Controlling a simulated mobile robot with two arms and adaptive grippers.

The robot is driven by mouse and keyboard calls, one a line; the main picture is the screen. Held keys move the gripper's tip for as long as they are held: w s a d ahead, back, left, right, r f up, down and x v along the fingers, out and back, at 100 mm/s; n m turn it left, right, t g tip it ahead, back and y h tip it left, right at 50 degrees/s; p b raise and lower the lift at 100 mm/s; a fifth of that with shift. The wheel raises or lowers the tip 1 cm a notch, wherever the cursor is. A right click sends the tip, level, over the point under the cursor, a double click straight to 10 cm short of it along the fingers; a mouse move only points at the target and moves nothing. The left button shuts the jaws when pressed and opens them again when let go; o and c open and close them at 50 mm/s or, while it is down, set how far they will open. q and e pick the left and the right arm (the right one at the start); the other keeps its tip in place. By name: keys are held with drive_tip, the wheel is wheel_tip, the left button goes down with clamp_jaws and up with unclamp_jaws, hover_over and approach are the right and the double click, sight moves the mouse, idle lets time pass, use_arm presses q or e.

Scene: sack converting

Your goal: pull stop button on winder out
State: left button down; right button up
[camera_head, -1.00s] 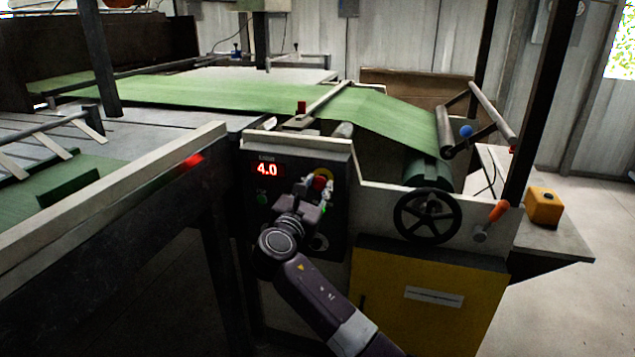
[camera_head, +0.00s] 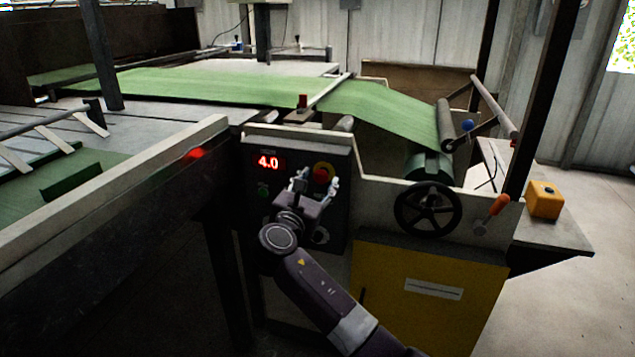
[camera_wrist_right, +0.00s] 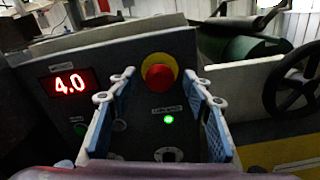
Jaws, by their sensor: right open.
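The red stop button (camera_head: 321,176) sits on a yellow backing on the winder's dark control panel (camera_head: 338,237). In the right wrist view the stop button (camera_wrist_right: 159,76) shows whole, between and beyond the fingers. My right gripper (camera_head: 316,186) is open in front of the panel, just below the button in the head view. In the right wrist view my right gripper (camera_wrist_right: 160,88) has its two blue-padded fingers spread, with nothing between them touching. The panel's red display (camera_head: 268,162) reads 4.0. My left gripper is not in view.
A green lit lamp (camera_wrist_right: 168,119) is below the button. A black handwheel (camera_head: 428,210) and an orange-handled lever (camera_head: 497,206) are to the right. A green web (camera_head: 230,88) runs over the machine. A yellow box (camera_head: 544,201) stands on the right table.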

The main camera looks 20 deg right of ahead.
drive_tip(key=v, duration=1.2)
